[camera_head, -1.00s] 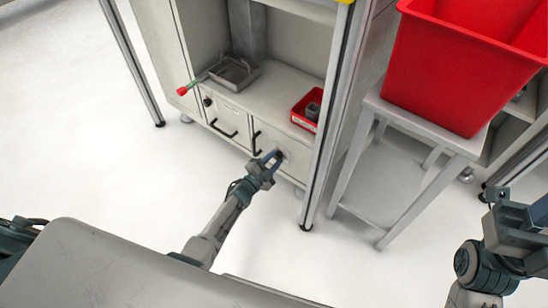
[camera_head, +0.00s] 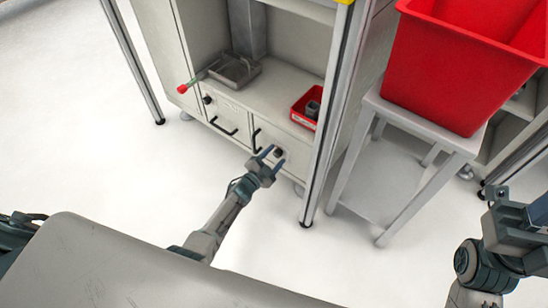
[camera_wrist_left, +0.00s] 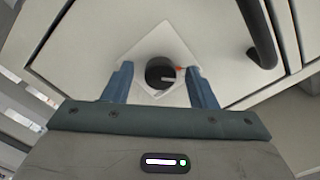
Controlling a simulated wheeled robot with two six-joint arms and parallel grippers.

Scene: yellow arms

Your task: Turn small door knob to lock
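The small black door knob (camera_head: 279,152) is on the right lower cabinet door (camera_head: 292,146). In the left wrist view the knob (camera_wrist_left: 160,73) sits on a pale diamond-shaped plate (camera_wrist_left: 150,52), with a light pointer line and a small red mark at its edge. My left gripper (camera_head: 272,156) is in front of the knob. In the left wrist view its two blue fingers (camera_wrist_left: 160,84) are open, one on each side of the knob with gaps to it. My right gripper (camera_head: 508,205) is at the right edge of the head view, away from the cabinet; its fingers are unclear.
A black door handle (camera_wrist_left: 259,32) is close to the knob. Another knob (camera_head: 207,100) and handle (camera_head: 223,127) are on the left door. A metal tray (camera_head: 235,70) and a red bin (camera_head: 306,107) stand above. A post (camera_head: 326,130) rises right of the door.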

